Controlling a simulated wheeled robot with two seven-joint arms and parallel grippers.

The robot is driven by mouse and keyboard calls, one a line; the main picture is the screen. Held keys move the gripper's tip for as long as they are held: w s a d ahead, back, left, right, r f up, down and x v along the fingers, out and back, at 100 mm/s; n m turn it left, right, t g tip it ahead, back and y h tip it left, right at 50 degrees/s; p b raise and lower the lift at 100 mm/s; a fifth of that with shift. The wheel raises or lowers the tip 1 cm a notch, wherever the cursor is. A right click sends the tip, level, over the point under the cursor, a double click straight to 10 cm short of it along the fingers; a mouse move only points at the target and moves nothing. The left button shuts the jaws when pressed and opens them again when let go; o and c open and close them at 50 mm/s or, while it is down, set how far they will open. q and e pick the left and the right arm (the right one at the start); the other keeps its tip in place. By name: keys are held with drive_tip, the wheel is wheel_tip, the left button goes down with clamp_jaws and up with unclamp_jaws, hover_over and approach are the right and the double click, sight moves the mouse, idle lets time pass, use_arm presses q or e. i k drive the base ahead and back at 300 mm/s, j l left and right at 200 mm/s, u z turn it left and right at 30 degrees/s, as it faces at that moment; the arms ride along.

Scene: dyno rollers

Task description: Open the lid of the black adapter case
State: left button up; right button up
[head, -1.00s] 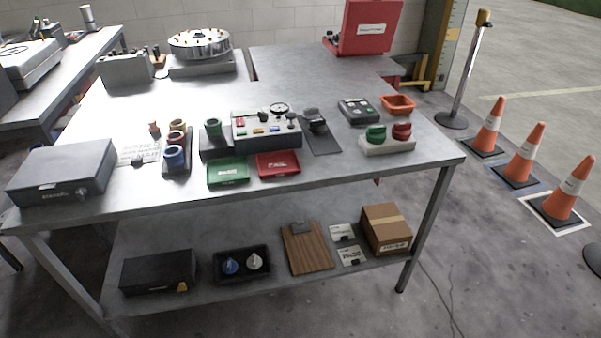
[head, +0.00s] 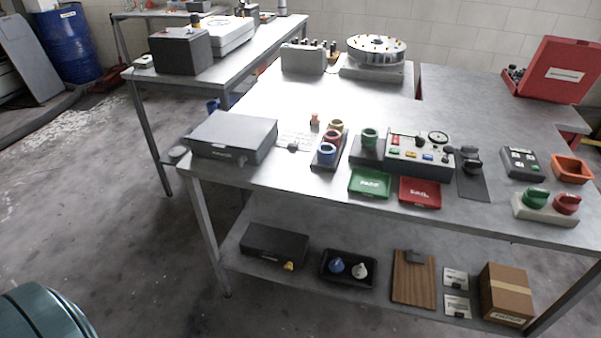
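A dark grey-black case (head: 232,136) lies flat at the left end of the near workbench, with its lid shut. A small label and a latch-like mark show on its front, but I cannot read the label for sure. A second black box (head: 274,244), also shut, lies on the lower shelf with a yellow tag at its front right corner. I cannot tell for certain which is the adapter case. Neither of my grippers is in view.
The near workbench (head: 263,185) also holds colored cups, a control panel (head: 420,153), a green tray (head: 369,183) and a red tray (head: 420,192). A teal rounded thing (head: 45,315) is cut off at bottom left. The floor left of the bench is clear.

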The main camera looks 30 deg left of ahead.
sight(272, 240)
drive_tip(key=u, duration=1.15)
